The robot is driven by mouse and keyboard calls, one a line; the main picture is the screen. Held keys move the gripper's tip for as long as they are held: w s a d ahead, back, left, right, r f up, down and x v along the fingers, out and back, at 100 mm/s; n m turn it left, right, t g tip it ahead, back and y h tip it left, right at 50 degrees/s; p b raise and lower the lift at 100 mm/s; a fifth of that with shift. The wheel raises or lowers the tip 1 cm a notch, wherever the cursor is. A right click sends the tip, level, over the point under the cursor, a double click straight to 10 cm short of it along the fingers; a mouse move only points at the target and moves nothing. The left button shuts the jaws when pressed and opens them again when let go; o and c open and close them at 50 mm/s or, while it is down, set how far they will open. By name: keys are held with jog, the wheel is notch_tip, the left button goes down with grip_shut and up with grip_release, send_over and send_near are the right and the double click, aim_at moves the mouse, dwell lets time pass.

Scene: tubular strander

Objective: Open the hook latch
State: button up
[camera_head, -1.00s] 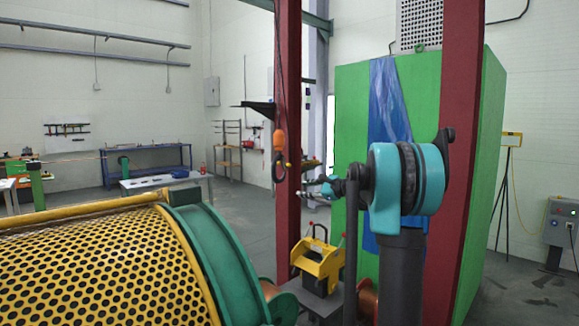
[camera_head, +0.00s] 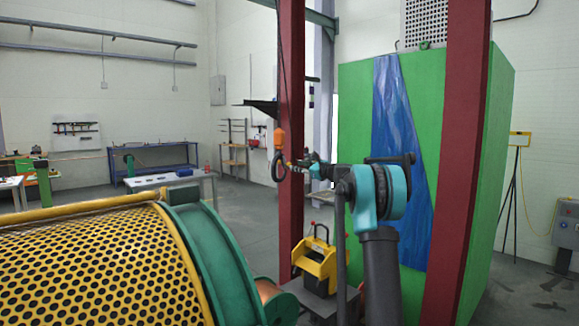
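An orange hoist block (camera_head: 280,138) hangs on a cable in front of the left red post. Below it hangs a dark hook (camera_head: 279,168). A small yellow part shows at the hook's right side; the latch itself is too small to make out. My gripper (camera_head: 295,164) reaches in from the right, and its tip is at or very close to the hook's right side and the yellow part. I cannot tell whether they touch. The fingers are too small to show whether they are open or shut.
The left red post (camera_head: 291,215) stands behind the hook. A yellow device (camera_head: 317,262) stands on a small stand below my arm. A yellow perforated drum (camera_head: 95,265) with a green rim fills the lower left. A green enclosure (camera_head: 420,110) stands behind my arm on the right.

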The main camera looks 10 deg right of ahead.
aim_at(289, 164)
jog(key=shift+x, duration=3.1)
grip_shut()
